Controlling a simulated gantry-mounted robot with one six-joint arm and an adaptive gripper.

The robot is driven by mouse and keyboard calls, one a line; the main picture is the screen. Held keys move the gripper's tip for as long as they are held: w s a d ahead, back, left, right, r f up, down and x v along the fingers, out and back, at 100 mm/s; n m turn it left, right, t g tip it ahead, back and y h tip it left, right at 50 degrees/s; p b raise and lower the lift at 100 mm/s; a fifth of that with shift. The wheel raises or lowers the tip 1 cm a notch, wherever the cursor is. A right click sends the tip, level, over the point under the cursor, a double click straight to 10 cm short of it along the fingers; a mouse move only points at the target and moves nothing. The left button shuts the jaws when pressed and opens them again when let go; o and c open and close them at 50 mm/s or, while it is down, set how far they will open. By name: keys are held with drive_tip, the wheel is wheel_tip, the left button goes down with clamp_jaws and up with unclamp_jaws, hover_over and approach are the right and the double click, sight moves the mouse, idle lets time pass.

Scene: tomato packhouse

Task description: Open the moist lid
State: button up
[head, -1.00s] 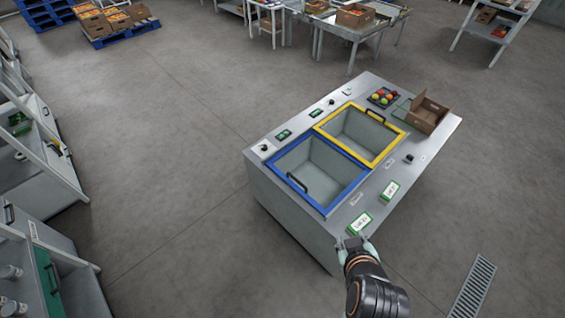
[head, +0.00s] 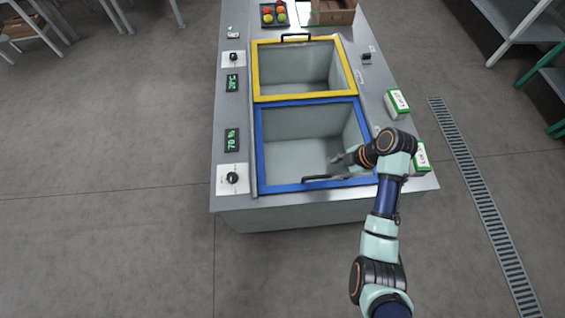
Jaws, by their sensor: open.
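A steel counter has two wells with framed tops. The near one has a blue frame (head: 259,150) with a dark bar handle (head: 322,178) at its near edge. The far one has a yellow frame (head: 257,72) with a dark handle (head: 296,37) at its far edge. Both frames lie flat, and the grey well interiors show through them. I cannot read which is marked moist. My gripper (head: 340,165) is open, just above and right of the blue frame's handle. Its fingertips are small; I cannot tell whether they touch the handle.
Green-and-white boxes (head: 397,103) stand on the counter's right edge, one partly behind my arm. Knobs (head: 232,178) and green displays (head: 232,140) line the left edge. A tray of tomatoes (head: 274,14) and a cardboard box (head: 333,12) sit at the far end.

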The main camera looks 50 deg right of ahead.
sight(325, 176)
drive_tip(key=b+x, duration=0.1)
drive_tip(key=x, duration=0.1)
drive_tip(key=b+x, duration=0.1)
drive_tip(key=x, duration=0.1)
drive_tip(key=s+b+x, duration=0.1)
drive_tip(key=x, duration=0.1)
drive_tip(key=shift+w+d+f, duration=0.1)
drive_tip(key=shift+d+f, duration=0.1)
drive_tip(key=shift+f, duration=0.45)
drive_tip(key=shift+w+a+f, duration=0.15)
drive_tip(key=shift+w+f, duration=0.2)
drive_tip(key=shift+f, duration=0.05)
clamp_jaws()
